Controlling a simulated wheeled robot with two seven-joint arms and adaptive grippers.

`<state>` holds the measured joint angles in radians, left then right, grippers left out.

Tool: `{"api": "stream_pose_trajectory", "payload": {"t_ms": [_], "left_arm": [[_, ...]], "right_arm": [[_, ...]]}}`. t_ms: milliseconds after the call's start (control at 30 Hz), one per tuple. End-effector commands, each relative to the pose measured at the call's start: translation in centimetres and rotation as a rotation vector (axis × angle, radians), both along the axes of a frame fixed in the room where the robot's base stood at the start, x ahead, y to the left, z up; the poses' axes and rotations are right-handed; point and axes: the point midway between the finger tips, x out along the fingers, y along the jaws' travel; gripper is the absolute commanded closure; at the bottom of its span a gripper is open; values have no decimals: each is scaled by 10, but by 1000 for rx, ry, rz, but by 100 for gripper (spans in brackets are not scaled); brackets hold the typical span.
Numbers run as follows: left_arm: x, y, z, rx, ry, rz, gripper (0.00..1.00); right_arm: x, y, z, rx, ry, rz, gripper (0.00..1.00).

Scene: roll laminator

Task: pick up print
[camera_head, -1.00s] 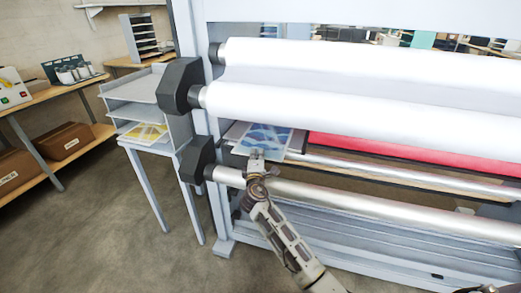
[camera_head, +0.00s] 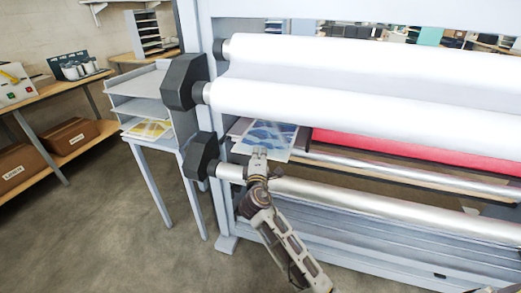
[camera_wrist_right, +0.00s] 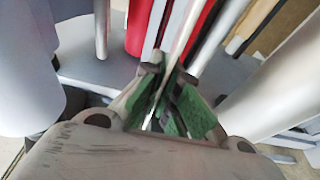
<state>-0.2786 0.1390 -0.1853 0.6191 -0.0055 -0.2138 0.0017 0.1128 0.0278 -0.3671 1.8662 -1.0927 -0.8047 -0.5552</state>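The print (camera_head: 272,136) is a flat sheet with a blue wave-like picture. It lies at the left end of the laminator, below the white rollers and above the lower metal roller. My right gripper (camera_head: 258,153) is at the print's near edge. In the right wrist view, the print shows edge-on as a thin pale strip (camera_wrist_right: 182,42) running between the green-padded fingers of my right gripper (camera_wrist_right: 166,75). A narrow gap shows between the fingertips, so it looks slightly open around the sheet. My left gripper is not in view.
A grey tiered rack (camera_head: 140,107) with a yellow print (camera_head: 149,130) stands at the left. Open floor lies in front of it.

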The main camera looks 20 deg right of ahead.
Motion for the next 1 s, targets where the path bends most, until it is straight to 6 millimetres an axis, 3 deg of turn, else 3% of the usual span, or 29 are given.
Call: {"api": "stream_pose_trajectory", "payload": {"t_ms": [600,1000], "left_arm": [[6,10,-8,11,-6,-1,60],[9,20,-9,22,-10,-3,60]], "right_arm": [[-90,31,-1,0,1,0,100],[-112,39,0,0,0,-1,100]]}}
